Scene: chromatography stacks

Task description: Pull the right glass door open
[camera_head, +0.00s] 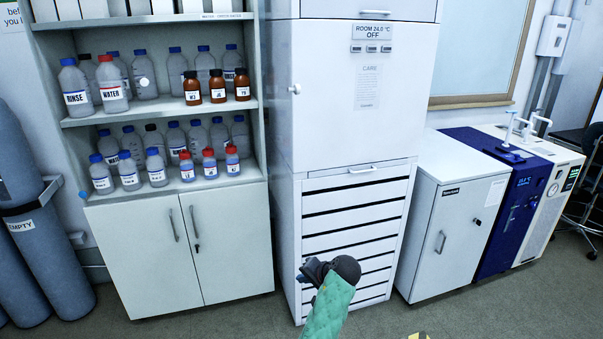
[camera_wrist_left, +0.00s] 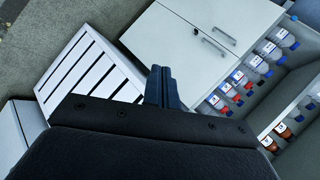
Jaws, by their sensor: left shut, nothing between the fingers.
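A shelf cabinet (camera_head: 258,130) stands left of centre, holding bottles on its upper shelves. I cannot make out a glass door over them. Below are two solid white doors, the left one (camera_head: 140,255) and the right one (camera_head: 235,240), both shut, each with a handle. These doors (camera_wrist_left: 185,45) and the bottles also show in the left wrist view. My left gripper (camera_head: 308,272) is in front of the tall white unit, right of the cabinet and apart from its doors. Its fingers (camera_wrist_left: 160,86) are shut and empty. My right gripper is not in view.
The tall white unit (camera_head: 340,150) with slatted lower panels stands right of the cabinet. A low white cabinet (camera_head: 440,240) and blue-and-white equipment (camera_head: 505,220) are further right. Grey cylinders (camera_head: 45,250) stand at the left. The floor in front is clear.

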